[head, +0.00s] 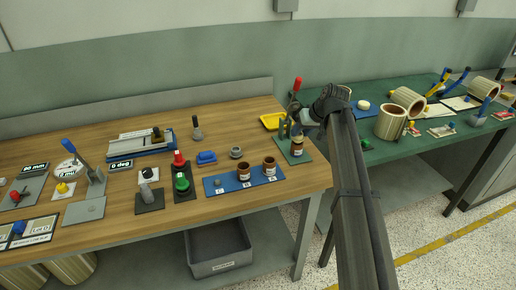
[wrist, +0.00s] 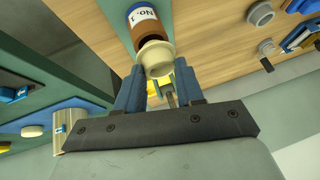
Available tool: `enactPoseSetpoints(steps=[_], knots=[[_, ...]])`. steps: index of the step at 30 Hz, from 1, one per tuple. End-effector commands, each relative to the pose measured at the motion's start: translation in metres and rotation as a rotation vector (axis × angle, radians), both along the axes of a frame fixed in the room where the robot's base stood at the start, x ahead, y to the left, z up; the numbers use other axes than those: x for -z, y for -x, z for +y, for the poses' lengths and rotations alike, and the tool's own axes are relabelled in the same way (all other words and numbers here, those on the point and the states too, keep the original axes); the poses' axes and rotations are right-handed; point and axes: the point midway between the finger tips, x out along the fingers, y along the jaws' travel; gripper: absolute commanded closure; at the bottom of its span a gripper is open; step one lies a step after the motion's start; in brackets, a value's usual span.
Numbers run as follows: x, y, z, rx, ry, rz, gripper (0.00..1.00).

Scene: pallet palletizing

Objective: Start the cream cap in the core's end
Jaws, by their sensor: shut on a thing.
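The core (head: 297,148) stands upright on a green fixture plate at the right end of the wooden bench. It is brown with a white and blue label. In the wrist view the core (wrist: 145,24) points its near end at my gripper (wrist: 158,84). The cream cap (wrist: 154,58) is at my blue fingertips, and the jaws are shut on it. The cap overlaps the core's end in that view; I cannot tell whether it has entered. In the head view my gripper (head: 299,127) is right above the core, and the cap cannot be made out.
A red-handled clamp (head: 296,88) and a yellow bin (head: 272,121) stand close to the core. A blue board (head: 235,184) with brown cups is to the left. The green table (head: 375,152) at right holds large cores and another cream disc (head: 363,105).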

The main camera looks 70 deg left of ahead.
Motion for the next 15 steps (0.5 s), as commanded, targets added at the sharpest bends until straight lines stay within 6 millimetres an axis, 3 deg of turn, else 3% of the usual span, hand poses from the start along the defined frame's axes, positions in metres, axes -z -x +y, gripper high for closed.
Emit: enactPoseSetpoints(steps=[15], knots=[[0.0057,0.0000,0.0000,0.000,0.000,0.000,1.00]])
